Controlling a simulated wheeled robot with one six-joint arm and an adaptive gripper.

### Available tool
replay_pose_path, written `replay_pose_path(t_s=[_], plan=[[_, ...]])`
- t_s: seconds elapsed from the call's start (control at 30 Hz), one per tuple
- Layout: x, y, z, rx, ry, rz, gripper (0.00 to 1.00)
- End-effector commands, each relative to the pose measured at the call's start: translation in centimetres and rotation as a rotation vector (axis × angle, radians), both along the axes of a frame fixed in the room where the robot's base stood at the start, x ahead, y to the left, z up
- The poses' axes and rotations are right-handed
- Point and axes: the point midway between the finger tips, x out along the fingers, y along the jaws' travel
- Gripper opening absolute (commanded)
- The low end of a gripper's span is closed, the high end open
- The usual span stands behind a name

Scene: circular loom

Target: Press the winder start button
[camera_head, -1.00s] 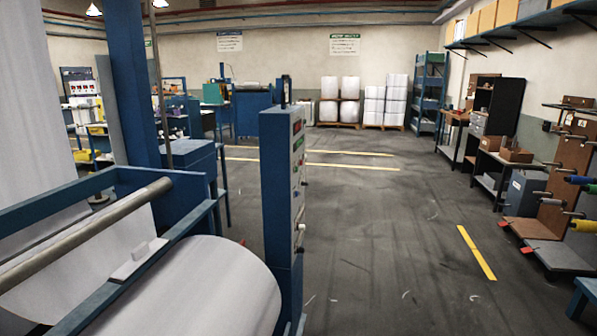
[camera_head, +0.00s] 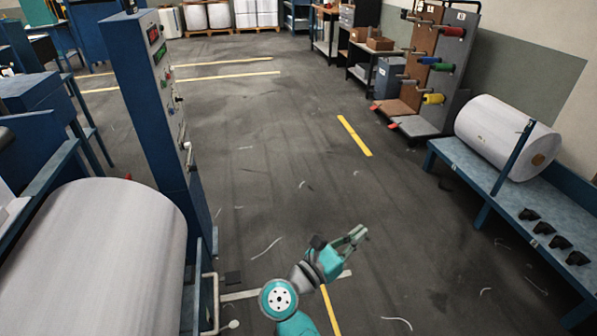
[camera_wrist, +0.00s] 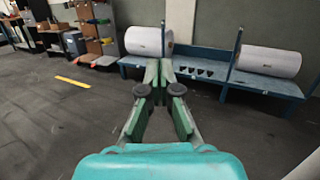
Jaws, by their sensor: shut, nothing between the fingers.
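The winder's blue control post (camera_head: 150,120) stands at the left in the head view. I cannot tell which of these is the start button. My gripper (camera_head: 361,233) is low and right of the post, well apart from it, pointing to the upper right. In the wrist view my gripper (camera_wrist: 160,66) is shut and empty, facing the bench side. The control post does not show in the wrist view.
A large white roll (camera_head: 95,255) lies in the winder at the lower left. A blue bench (camera_head: 470,170) with a white roll (camera_head: 505,137) and several black pieces stands at the right. Open floor (camera_head: 270,170) lies between.

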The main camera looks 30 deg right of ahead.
Motion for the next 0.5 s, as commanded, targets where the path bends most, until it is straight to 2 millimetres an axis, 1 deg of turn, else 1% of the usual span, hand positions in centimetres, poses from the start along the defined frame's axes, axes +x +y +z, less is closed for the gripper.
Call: replay_pose_path(t_s=[0.03,0.1,0.27,0.37,0.5], plan=[[-1.4,0.0,-0.2,-0.062,0.069,0.01,0.0],[-3.1,0.3,0.0,-0.162,0.172,0.027,0.0],[-6.5,1.8,0.8,-0.399,0.427,0.06,0.0],[-8.4,3.2,1.1,-0.549,0.592,0.079,0.0],[-10.7,5.7,1.1,-0.762,0.83,0.099,0.0]])
